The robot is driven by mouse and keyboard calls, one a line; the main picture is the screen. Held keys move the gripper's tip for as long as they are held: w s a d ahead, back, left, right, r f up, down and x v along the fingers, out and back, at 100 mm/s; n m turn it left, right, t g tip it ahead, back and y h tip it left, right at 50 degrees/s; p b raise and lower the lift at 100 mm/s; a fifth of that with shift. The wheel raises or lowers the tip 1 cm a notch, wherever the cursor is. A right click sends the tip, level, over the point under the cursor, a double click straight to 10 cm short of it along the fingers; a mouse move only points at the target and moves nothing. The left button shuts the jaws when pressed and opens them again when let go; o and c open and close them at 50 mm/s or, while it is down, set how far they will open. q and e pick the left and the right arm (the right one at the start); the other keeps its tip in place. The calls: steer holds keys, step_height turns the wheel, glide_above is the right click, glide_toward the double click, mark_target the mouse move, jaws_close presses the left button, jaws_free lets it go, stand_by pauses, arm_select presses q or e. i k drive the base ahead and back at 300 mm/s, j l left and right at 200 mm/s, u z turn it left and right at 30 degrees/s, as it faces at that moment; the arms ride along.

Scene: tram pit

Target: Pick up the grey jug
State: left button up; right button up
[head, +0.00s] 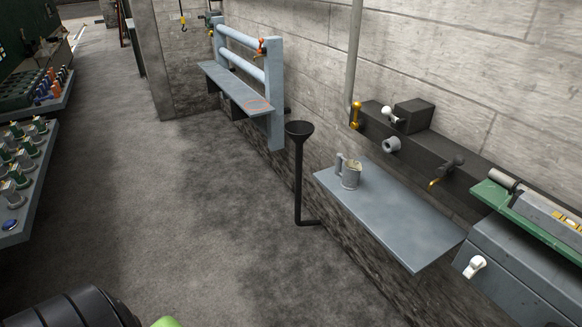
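The grey jug (351,177) stands upright near the far left end of a grey shelf (404,225) on the right wall. Its handle is on its left side. Its top looks open, with something yellowish at the rim. Nothing touches the jug apart from the shelf. Neither of my grippers shows in the head view. Only a dark rounded part and a green piece show at the bottom left edge, and I cannot tell what they belong to.
A black funnel (299,130) on a bent pipe stands left of the shelf. A dark ledge with taps (449,168) runs above it. A grey box with a white switch (475,266) is at right. Racks of parts (22,160) line the left. The floor between is clear.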

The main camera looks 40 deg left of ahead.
mark_target(352, 169)
steer(key=u, duration=0.75)
